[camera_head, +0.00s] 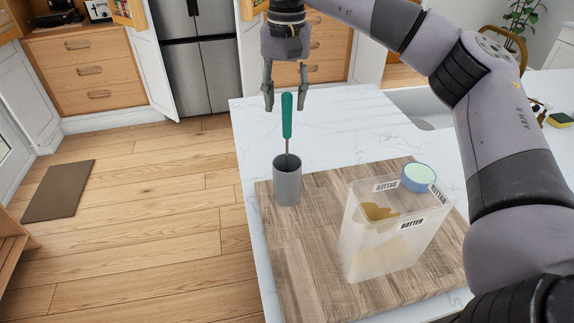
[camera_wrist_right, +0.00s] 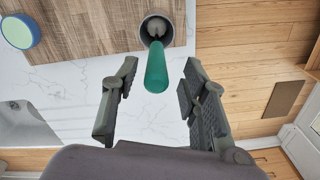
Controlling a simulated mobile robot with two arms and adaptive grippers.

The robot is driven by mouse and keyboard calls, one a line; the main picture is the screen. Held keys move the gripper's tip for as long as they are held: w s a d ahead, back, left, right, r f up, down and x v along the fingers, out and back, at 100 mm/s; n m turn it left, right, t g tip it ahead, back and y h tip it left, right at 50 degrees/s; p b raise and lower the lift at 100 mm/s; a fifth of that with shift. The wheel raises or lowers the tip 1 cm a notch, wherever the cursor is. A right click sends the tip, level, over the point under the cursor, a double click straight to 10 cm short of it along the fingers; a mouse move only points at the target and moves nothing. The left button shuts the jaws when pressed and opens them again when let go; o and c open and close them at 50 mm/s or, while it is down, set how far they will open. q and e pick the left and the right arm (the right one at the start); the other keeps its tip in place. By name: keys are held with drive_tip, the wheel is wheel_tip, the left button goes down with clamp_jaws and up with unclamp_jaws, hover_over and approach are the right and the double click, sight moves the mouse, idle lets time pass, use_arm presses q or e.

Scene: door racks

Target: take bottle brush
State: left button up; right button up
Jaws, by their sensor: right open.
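The bottle brush (camera_head: 287,117) has a green handle and stands upright, head down, in a grey cup (camera_head: 287,184). The cup is on the left part of a wooden board on the white counter. The brush head is hidden inside the cup. My right gripper (camera_head: 285,107) is open above the cup, its fingertips on either side of the handle's top in the head view. In the right wrist view the green handle (camera_wrist_right: 156,68) shows between the open fingers, apart from both, with the cup (camera_wrist_right: 156,28) beyond. My left gripper is not in view.
A clear container labelled BATTER (camera_head: 392,235) stands on the wooden board (camera_head: 310,260), right of the cup. A blue-rimmed bowl (camera_head: 418,177) is behind it. A sponge (camera_head: 560,120) lies far right. The counter's left edge is close to the cup.

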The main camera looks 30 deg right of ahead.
sight(287, 137)
drive_tip(key=shift+f, duration=0.65)
drive_tip(key=shift+s+f+p, duration=0.1)
drive_tip(key=shift+f+p, duration=0.15)
drive_tip(key=shift+p, duration=0.05)
wheel_tip(287, 137, down, 4)
drive_tip(key=shift+s+d+f+p, duration=0.1)
drive_tip(key=shift+d+f+p, duration=0.1)
drive_tip(key=shift+p, duration=0.9)
drive_tip(key=shift+f, duration=0.25)
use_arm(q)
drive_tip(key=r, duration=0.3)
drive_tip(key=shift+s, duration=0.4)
use_arm(e)
drive_tip(key=shift+a, duration=0.1)
drive_tip(key=shift+c, duration=0.5)
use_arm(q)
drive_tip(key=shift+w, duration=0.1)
use_arm(e)
clamp_jaws()
